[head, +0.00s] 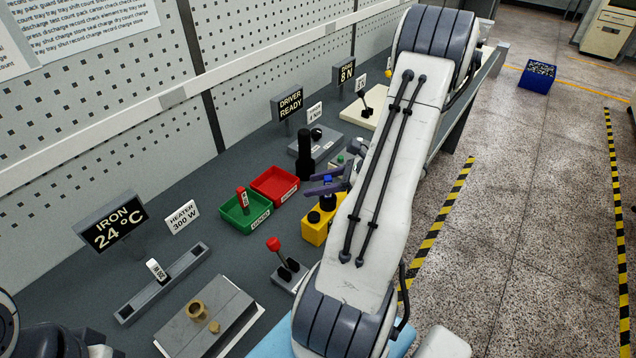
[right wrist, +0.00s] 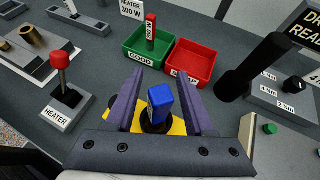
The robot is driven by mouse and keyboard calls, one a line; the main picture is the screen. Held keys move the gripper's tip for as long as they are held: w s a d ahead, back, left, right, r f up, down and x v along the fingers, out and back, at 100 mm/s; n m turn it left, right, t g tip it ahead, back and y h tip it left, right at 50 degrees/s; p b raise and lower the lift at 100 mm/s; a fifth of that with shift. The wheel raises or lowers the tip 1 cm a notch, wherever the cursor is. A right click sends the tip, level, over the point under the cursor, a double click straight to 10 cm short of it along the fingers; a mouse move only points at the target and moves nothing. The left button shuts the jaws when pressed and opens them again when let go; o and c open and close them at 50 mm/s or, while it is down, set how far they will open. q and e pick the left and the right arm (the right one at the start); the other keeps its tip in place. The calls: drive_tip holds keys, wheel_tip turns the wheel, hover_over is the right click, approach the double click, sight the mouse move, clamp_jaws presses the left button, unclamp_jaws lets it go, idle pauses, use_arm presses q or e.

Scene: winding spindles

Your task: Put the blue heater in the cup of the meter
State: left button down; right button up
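The blue heater (head: 327,181) has a blue top and a dark lower part. It stands upright at the yellow meter (head: 313,232), and it also shows in the right wrist view (right wrist: 160,102). Its dark lower end meets a black round part on the yellow meter (right wrist: 178,126); how deep it sits is hidden. My right gripper (right wrist: 158,88) is open, with its two purple fingers on either side of the blue top and visible gaps to both. In the head view the right gripper (head: 326,188) is partly hidden by my arm. My left gripper is out of view.
A green tray (head: 236,226) labelled GOOD holds a red-topped piece, beside an empty red tray (head: 272,199). A black upright handle (right wrist: 252,68) stands close right of my right gripper. A red-knobbed lever (right wrist: 60,62) marked HEATER stands left.

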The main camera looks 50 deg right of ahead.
drive_tip(key=shift+r, duration=0.15)
drive_tip(key=b+v, duration=0.2)
drive_tip(key=v, duration=1)
drive_tip(key=w+a+n+g+y, duration=0.1)
drive_tip(key=w+a+n+g, duration=0.3)
drive_tip(key=a, duration=0.5)
drive_tip(key=w+a+r+n+g, duration=0.1)
drive_tip(key=w+a+n+g, duration=0.15)
drive_tip(key=a+n, duration=0.5)
drive_tip(key=w+a+n+g+y, duration=0.15)
drive_tip(key=a+n+g, duration=0.3)
drive_tip(key=a, duration=0.45)
drive_tip(key=s+a+n+h, duration=0.3)
drive_tip(key=s+a+n, duration=0.2)
drive_tip(key=a+n, duration=0.4)
drive_tip(key=s+a+n+h, duration=0.4)
drive_tip(key=s+a+n, duration=0.2)
drive_tip(key=a+n, duration=0.3)
drive_tip(key=n, duration=0.4)
drive_tip(key=shift+s+a+r, duration=0.2)
drive_tip(key=shift+a+r, duration=0.1)
drive_tip(key=shift+r, duration=0.1)
